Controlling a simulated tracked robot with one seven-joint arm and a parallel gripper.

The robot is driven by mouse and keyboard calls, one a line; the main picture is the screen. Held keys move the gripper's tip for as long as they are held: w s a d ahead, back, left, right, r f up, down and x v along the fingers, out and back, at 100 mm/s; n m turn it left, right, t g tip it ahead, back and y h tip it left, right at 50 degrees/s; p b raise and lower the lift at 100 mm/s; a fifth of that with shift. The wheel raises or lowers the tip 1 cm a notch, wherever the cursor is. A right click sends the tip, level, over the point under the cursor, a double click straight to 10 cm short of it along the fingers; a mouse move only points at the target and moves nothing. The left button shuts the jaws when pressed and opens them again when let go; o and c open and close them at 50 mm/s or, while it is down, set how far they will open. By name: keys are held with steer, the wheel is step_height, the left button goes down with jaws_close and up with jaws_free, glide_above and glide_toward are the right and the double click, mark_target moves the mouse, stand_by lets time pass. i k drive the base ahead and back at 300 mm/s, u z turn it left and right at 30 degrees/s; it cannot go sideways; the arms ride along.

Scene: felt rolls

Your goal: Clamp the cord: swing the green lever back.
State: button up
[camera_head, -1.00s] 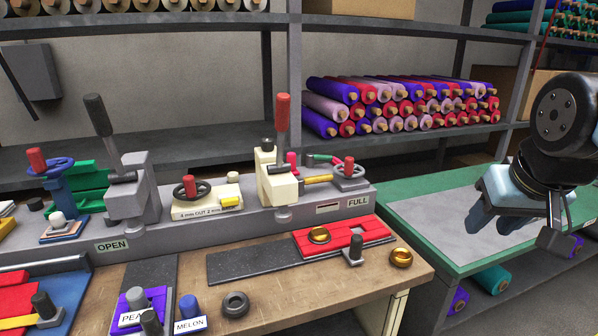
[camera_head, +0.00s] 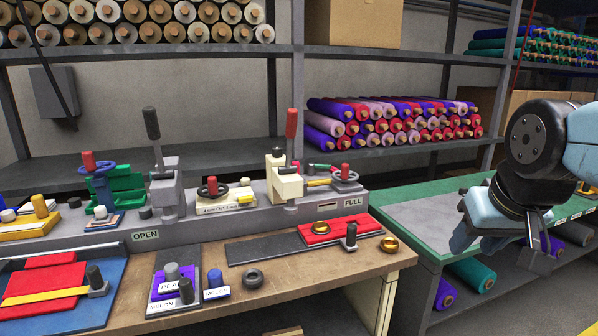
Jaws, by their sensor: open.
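A small green lever (camera_head: 319,167) lies nearly flat at the right end of the long grey fixture (camera_head: 238,222), behind a yellow pin and beside a round grey base with a red knob (camera_head: 345,170). The lever is small in the picture, and its pivot is partly hidden. I cannot make out the cord. My gripper (camera_head: 500,250) hangs at the far right, over the front of the green-edged table, fingers apart and empty. It is well to the right of the lever and touches nothing that I can see.
A cream toggle block with a tall red handle (camera_head: 291,128) stands just left of the lever. A grey block with a black handle (camera_head: 151,124) stands further left. Brass cups (camera_head: 389,244) and a red plate (camera_head: 332,232) lie in front. Shelves of felt rolls (camera_head: 395,122) are behind.

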mark_target(311, 167)
steer(key=u, duration=0.35)
steer(key=i, duration=1.5)
steer(key=u, duration=0.3)
steer(key=k, duration=1.05)
steer(key=z, duration=0.25)
